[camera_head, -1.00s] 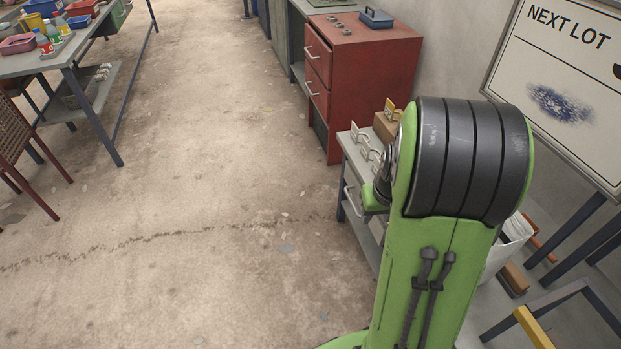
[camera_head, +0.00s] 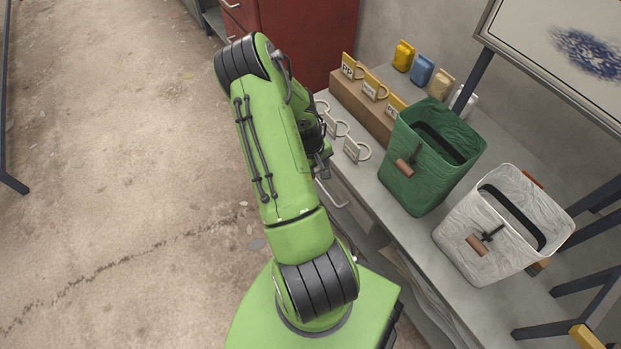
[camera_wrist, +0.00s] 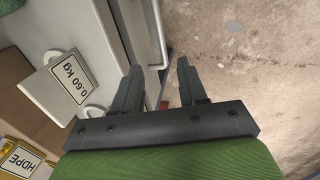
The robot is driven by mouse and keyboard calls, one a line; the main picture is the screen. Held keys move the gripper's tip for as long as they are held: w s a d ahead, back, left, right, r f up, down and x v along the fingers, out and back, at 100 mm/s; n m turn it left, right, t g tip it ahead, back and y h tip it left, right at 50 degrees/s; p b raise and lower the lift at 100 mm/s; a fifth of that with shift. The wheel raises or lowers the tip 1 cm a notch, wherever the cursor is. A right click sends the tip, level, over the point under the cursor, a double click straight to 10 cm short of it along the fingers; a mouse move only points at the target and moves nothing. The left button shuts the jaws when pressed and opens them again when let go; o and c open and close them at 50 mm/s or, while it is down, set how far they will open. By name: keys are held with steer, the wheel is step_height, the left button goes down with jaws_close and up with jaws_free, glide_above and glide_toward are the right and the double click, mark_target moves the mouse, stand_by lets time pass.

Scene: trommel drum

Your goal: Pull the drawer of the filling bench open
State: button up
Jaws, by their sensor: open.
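The grey filling bench (camera_head: 350,185) stands to the right of my arm in the head view. A pale bar handle (camera_head: 334,192) shows on its left side, below the top. The drawer front is mostly hidden by my arm, and I see no gap around it. My gripper (camera_wrist: 158,72) is open and empty in the wrist view. The handle (camera_wrist: 157,28) shows as an upright pale bar ahead of the gap between its fingers, beside the light drawer front (camera_wrist: 128,28). I cannot tell whether the fingers touch it.
A green bin (camera_head: 400,185) and a white bin (camera_head: 465,255) stand on the bench. A red cabinet (camera_head: 300,40) stands behind. The floor (camera_head: 120,130) to the left is clear.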

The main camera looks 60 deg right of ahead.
mark_target(326, 191)
steer(key=f+b, duration=0.2)
steer(key=f, duration=0.3)
steer(key=s+d+f+b, duration=0.1)
steer(key=f, duration=0.4)
steer(key=d+f+b, duration=0.1)
steer(key=f+b, duration=0.1)
steer(key=f, duration=0.3)
steer(key=shift+s+d+b, duration=0.25)
steer(key=shift+s+b, duration=0.05)
steer(key=shift+s, duration=0.05)
jaws_close()
